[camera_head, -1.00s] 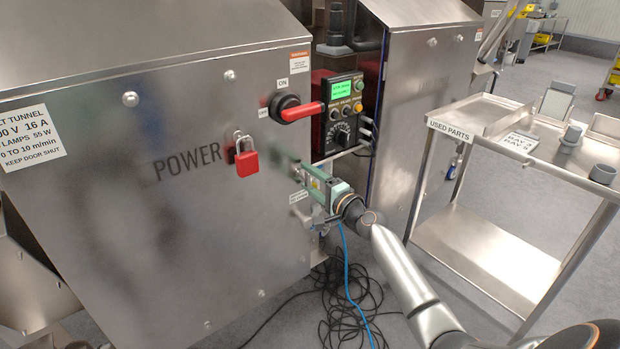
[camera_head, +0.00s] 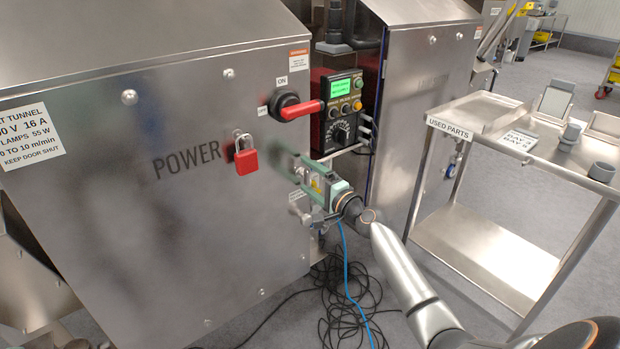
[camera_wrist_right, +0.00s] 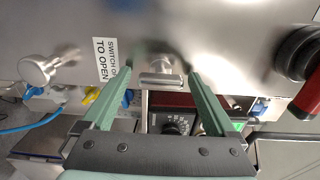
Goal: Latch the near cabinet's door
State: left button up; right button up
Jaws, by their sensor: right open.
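The near cabinet (camera_head: 120,230) is a steel box with POWER lettering on its broad door, which looks closed. My right gripper (camera_head: 298,172) is at the door's right edge, fingers pointing at the steel. In the right wrist view its two green fingers (camera_wrist_right: 162,76) are open, one on each side of a small metal latch handle (camera_wrist_right: 160,80). I cannot tell whether they touch it. A second round metal knob (camera_wrist_right: 40,69) stands left of the fingers. In the head view the gripper hides the upper latch. My left gripper is not in view.
A red padlock (camera_head: 246,162) hangs beside the red switch handle (camera_head: 298,110). A control panel (camera_head: 341,108) stands behind the gripper. A steel cart (camera_head: 490,235) is at the right. Black and blue cables (camera_head: 345,300) lie on the floor below my arm.

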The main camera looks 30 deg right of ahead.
jog(key=shift+s, duration=0.1)
jog(key=shift+s, duration=0.25)
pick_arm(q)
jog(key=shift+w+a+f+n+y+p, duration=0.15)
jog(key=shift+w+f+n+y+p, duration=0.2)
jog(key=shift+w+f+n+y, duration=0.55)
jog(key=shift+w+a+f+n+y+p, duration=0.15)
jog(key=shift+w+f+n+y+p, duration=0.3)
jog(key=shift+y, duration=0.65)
pick_arm(e)
jog(key=s, duration=1.1)
jog(key=shift+s+d, duration=0.4)
jog(key=shift+d, duration=0.05)
